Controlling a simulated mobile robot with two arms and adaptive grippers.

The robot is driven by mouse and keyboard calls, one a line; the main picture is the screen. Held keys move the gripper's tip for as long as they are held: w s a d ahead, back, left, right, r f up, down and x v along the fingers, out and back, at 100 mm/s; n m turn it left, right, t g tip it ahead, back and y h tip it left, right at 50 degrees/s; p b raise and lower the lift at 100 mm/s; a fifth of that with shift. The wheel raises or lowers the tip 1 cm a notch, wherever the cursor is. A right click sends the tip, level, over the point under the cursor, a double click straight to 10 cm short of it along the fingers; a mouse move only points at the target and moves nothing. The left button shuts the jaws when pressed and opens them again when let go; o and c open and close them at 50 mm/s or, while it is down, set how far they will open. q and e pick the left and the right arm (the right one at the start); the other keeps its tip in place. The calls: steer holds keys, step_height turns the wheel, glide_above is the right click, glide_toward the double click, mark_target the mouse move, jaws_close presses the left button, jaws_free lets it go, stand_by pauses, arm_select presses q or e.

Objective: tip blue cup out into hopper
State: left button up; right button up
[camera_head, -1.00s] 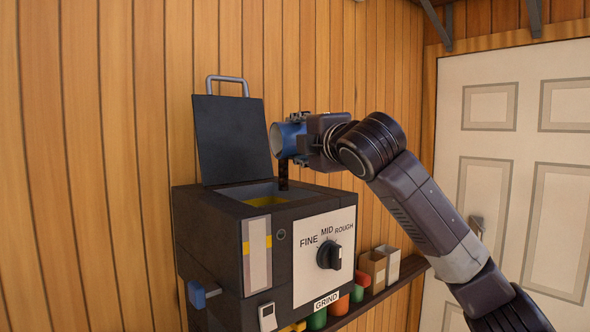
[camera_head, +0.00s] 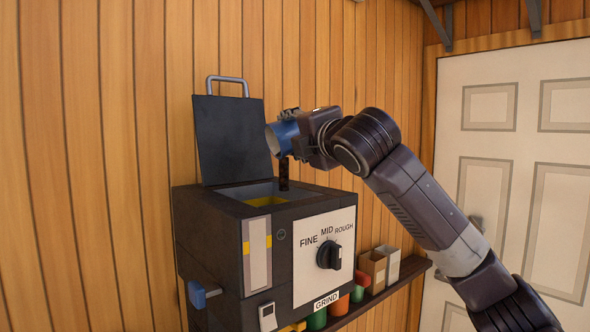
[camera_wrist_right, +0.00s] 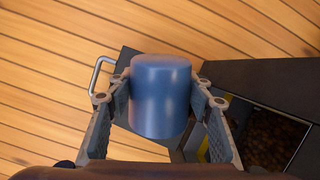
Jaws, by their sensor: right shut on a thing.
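The blue cup (camera_head: 285,137) is in my right gripper (camera_head: 293,136), above the grinder's open hopper (camera_head: 262,197). The cup is tilted, its pale mouth facing left and somewhat downward. In the right wrist view the cup (camera_wrist_right: 161,95) sits between the two fingers of the gripper (camera_wrist_right: 160,98), which are shut on its sides. I cannot see into the cup. My left gripper is not in view.
The hopper's black lid (camera_head: 232,138) stands open behind it, with a grey handle. A shelf (camera_head: 385,290) with small boxes and coloured containers is at right, near a white door (camera_head: 530,150).

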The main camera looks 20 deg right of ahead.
steer(key=shift+a+r+n, duration=0.3)
steer(key=shift+a+n, duration=0.05)
steer(key=shift+n, duration=0.65)
steer(key=shift+s+a, duration=0.1)
steer(key=shift+a, duration=0.1)
steer(key=shift+d+f+m, duration=0.15)
steer(key=shift+d+m, duration=0.3)
steer(key=shift+m, duration=0.15)
steer(key=shift+a, duration=0.1)
steer(key=m, duration=0.1)
steer(key=d+m, duration=0.1)
steer(key=m, duration=0.1)
steer(key=shift+d+r, duration=0.1)
steer(key=shift+r, duration=0.2)
